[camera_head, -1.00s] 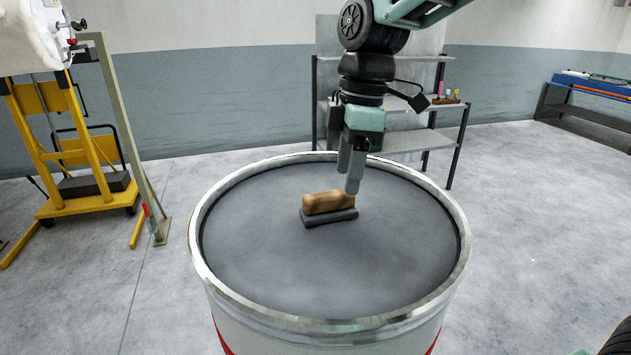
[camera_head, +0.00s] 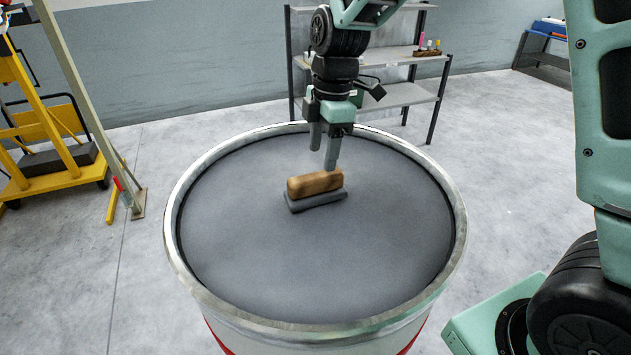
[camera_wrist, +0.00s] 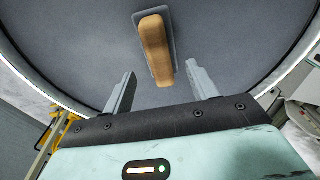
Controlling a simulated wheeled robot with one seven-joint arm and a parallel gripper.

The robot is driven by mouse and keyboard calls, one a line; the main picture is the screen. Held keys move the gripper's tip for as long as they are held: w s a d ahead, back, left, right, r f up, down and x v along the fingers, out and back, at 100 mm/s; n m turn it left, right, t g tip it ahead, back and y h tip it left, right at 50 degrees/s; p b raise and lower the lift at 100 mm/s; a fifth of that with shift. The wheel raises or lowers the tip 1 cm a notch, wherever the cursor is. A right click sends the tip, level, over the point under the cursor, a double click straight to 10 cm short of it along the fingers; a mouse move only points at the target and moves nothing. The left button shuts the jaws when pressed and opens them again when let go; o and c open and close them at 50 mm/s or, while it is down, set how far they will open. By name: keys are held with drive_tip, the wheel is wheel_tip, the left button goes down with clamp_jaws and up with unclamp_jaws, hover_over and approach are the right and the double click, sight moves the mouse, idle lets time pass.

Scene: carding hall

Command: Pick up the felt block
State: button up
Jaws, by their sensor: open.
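The felt block (camera_head: 315,186) has a tan wooden upper part on a grey pad. It lies on the dark grey top of a round drum (camera_head: 250,262), a little behind its middle. In the wrist view the block (camera_wrist: 155,48) lies ahead of the fingertips, between their lines, with its long side pointing away from my gripper. My gripper (camera_head: 323,148) is above the drum top, just behind the block in the head view.
The drum has a raised metal rim (camera_head: 178,262). A grey shelf rack (camera_head: 405,92) with small items stands behind it. A yellow wheeled lift (camera_head: 60,160) stands at the left. Pale floor around the drum is open.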

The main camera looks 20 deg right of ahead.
sight(316, 175)
drive_tip(key=shift+w+a+f+p, duration=0.1)
drive_tip(key=shift+a+f+p, duration=0.3)
drive_tip(key=shift+f, duration=0.8)
drive_tip(key=shift+s+a+f+p, duration=0.1)
drive_tip(key=shift+f+p, duration=0.55)
drive_tip(key=shift+f, duration=0.6)
drive_tip(key=shift+w+a+f+p, duration=0.1)
drive_tip(key=shift+a+f+p, duration=0.3)
drive_tip(key=shift+f, duration=0.8)
drive_tip(key=shift+d, duration=0.2)
drive_tip(key=c, duration=1.1)
